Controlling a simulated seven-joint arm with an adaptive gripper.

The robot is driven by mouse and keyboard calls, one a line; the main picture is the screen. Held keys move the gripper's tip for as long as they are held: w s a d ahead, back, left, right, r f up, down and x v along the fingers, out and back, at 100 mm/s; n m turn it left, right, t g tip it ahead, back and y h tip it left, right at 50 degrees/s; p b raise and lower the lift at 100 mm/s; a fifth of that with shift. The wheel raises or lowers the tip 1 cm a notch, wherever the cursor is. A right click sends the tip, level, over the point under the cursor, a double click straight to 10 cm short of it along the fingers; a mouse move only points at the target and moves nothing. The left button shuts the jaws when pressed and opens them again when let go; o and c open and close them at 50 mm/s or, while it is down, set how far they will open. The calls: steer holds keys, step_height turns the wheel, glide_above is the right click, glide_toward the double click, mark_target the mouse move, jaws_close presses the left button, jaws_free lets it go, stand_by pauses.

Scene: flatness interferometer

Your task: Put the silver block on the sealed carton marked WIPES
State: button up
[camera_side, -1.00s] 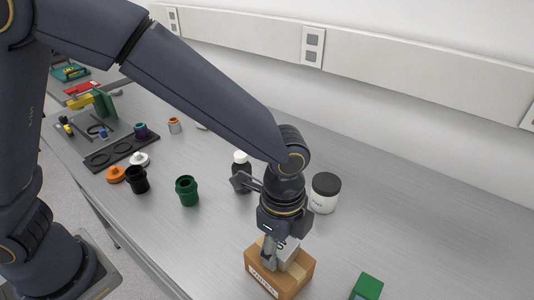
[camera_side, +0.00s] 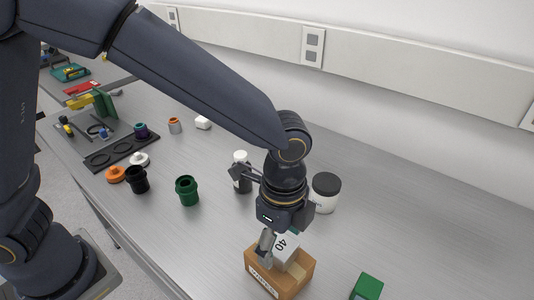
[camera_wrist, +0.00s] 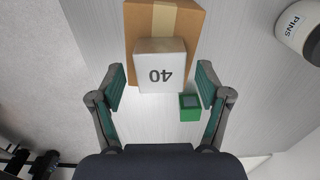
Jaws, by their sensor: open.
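The silver block (camera_side: 286,247), marked 40, rests on top of the brown sealed carton (camera_side: 252,260) at the lower middle of the side view. The carton's front label is too small to read surely. In the wrist view the block (camera_wrist: 160,66) covers part of the carton (camera_wrist: 190,22) and its tape strip. My gripper (camera_wrist: 160,86) is open, with one finger to each side of the block in the picture and visible gaps between. In the side view my gripper (camera_side: 279,240) is just over the block; its far finger is mostly hidden.
A green block (camera_side: 367,287) stands right of the carton. A white jar with a black lid (camera_side: 325,192) and a dark bottle (camera_side: 242,176) stand behind my gripper. Green (camera_side: 187,190) and black (camera_side: 137,179) containers stand left. The bench's right side is clear.

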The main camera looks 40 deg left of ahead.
mark_target(280, 244)
step_height(280, 244, up, 10)
steer(key=a+r+n+t, duration=0.1)
steer(key=a+r+n, duration=0.35)
steer(key=a, duration=0.45)
steer(key=s+a+n+t, duration=0.2)
steer(key=s+a+n, duration=0.2)
steer(key=a, duration=0.5)
steer(key=s+a+n+t, duration=0.2)
steer(key=s+a+n, duration=0.2)
steer(key=a+n, duration=0.4)
steer(key=shift+s+a+n+t, duration=0.3)
steer(key=shift+s+a+n, duration=0.05)
steer(key=shift+n, duration=0.4)
